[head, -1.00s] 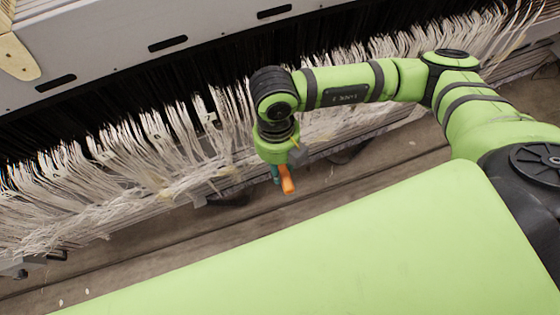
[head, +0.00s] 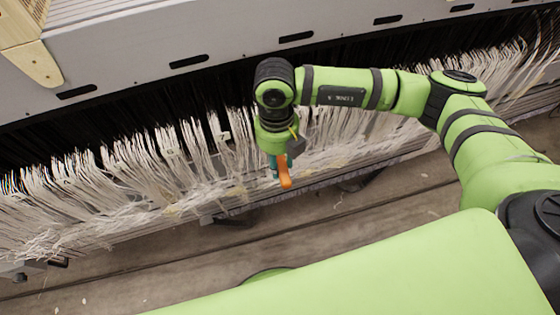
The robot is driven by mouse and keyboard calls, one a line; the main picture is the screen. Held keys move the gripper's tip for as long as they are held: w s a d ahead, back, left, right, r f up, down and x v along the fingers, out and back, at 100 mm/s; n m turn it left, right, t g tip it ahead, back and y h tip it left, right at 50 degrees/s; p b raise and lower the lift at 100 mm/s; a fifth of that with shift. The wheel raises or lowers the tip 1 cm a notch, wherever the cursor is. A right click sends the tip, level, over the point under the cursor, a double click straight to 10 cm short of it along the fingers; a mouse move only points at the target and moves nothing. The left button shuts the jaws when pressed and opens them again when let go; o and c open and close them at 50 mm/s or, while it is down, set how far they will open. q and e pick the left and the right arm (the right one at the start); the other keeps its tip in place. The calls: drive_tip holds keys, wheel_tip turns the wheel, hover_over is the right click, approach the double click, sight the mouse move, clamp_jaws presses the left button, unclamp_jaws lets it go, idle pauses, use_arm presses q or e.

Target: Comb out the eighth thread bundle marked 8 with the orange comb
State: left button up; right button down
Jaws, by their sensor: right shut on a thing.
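My right gripper (head: 281,160) points down in front of the thread row and is shut on the orange comb. The orange comb (head: 285,174) shows as a short piece below the gripper; its teeth cannot be made out. White thread bundles (head: 150,160) hang in a long row along the machine, and part of the row is hidden behind my right arm. The mark 8 cannot be read, so I cannot tell which bundle is the eighth or whether the comb touches any threads. My left gripper is not in view.
A grey machine beam (head: 220,30) with dark slots runs above the threads. A tan plate (head: 30,60) sticks out at the upper left. Rails (head: 320,178) run below the threads. The concrete floor (head: 200,250) in front is clear.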

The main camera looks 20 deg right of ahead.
drive_tip(key=shift+w, duration=0.45)
idle(0.4)
drive_tip(key=shift+w+b, duration=0.15)
drive_tip(key=shift+b, duration=0.55)
idle(0.8)
